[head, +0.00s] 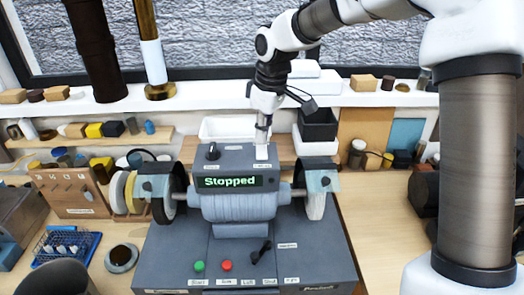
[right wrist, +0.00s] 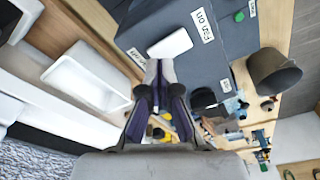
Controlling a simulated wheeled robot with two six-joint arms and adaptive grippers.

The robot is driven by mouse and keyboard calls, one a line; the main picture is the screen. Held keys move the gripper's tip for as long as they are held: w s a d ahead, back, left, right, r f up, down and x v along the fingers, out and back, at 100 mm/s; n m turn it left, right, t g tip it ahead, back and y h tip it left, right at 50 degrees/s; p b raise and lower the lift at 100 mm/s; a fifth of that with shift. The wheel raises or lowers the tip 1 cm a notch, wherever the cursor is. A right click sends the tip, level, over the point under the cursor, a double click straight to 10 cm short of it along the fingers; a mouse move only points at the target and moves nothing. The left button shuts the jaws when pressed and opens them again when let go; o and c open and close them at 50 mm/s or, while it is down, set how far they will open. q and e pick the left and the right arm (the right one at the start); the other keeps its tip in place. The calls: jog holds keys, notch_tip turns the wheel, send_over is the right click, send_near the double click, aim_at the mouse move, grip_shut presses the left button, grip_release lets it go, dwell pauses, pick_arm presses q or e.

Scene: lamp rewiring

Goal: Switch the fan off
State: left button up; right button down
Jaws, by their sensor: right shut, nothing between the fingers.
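The grey machine (head: 240,205) stands on the bench with a display (head: 229,182) reading "Stopped". A white switch (head: 262,153) sits on the top of its housing. In the right wrist view the white switch (right wrist: 170,44) lies beside a label (right wrist: 202,25) reading "Fan on". My right gripper (head: 263,138) points down, shut and empty, with its fingertips at the switch. In the right wrist view its fingertips (right wrist: 159,68) are right by the switch edge; I cannot tell whether they touch. My left gripper is not in view.
A black knob (head: 212,151) is left of the switch. Green (head: 199,266) and red (head: 227,265) buttons are on the front panel. A white bin (head: 228,128) and a black bin (head: 318,125) stand behind. Grinding wheels flank the machine.

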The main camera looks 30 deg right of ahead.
aim_at(262, 147)
jog(key=shift+f+b, duration=0.45)
jog(key=shift+f, duration=0.6)
jog(key=shift+r, duration=0.1)
notch_tip(262, 147, up, 5)
jog(key=p, duration=0.5)
jog(key=shift+r+p, duration=0.15)
jog(key=shift+p, duration=0.15)
jog(key=shift+r+b, duration=0.15)
jog(key=shift+b, duration=0.2)
jog(key=shift+r, duration=0.65)
